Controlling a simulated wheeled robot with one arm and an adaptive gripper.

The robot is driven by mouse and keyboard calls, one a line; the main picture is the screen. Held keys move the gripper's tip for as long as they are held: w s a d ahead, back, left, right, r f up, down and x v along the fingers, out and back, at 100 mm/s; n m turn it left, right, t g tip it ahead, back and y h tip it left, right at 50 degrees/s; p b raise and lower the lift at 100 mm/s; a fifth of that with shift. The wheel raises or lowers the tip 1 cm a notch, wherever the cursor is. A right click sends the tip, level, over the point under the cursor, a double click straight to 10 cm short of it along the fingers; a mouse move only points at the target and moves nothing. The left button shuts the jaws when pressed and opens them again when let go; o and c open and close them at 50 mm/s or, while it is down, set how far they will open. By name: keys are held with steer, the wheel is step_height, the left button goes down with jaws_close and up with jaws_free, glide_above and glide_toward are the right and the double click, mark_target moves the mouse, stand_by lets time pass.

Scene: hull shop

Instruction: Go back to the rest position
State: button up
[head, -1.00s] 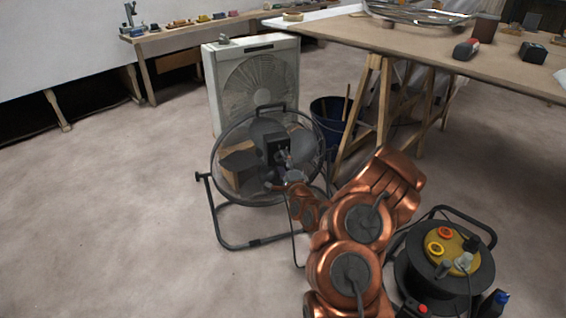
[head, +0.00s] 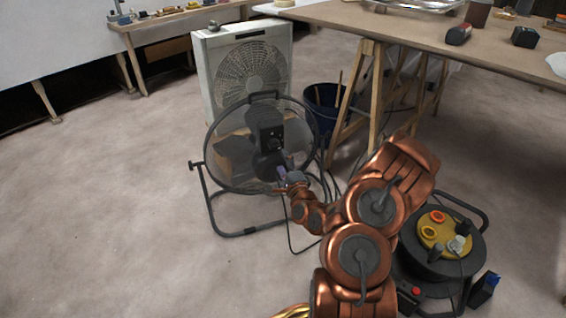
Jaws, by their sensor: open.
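My gripper (head: 284,179) is at the end of my copper-coloured arm, in the middle of the head view. It is small and dark against the black floor fan (head: 240,160). It overlaps the fan's motor side in the picture. I cannot tell whether it touches the fan. The jaws are open, and I see nothing held between them. The arm reaches up and left from the bottom of the picture, with its elbow bent to the right.
A white box fan (head: 205,75) and a dark blue bucket (head: 321,108) stand behind. A wooden trestle table (head: 400,32) is at upper right. A cable reel (head: 462,262) stands right beside my arm. A cable runs along the floor near the fan. Open floor lies left.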

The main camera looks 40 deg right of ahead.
stand_by(0.3)
steer(key=s+a+r+n+g+y+p, duration=0.2)
steer(key=a+r+n+g+y+p, duration=0.55)
steer(key=a+r+n+p, duration=0.8)
steer(key=s+a+r+n+g+h+p, duration=0.1)
steer(key=s+a+r+n+g+p, duration=0.1)
steer(key=s+r+p, duration=0.6)
steer(key=s+a+r+n+g+p, duration=0.3)
steer(key=s+r+p, duration=0.6)
steer(key=s+r, duration=0.8)
steer(key=s+a+r+n+g+h+p, duration=0.1)
steer(key=s+a+r+n+g+p, duration=0.1)
steer(key=s+a+r+g+p, duration=0.4)
steer(key=s+r+g+p, duration=0.1)
steer(key=s+r+p, duration=0.2)
steer(key=s+r, duration=0.4)
steer(key=shift+r+h, duration=0.35)
steer(key=shift+r, duration=0.45)
steer(key=shift+s+g, duration=0.1)
steer(key=shift+g, duration=0.15)
steer(key=shift+c, duration=0.4)
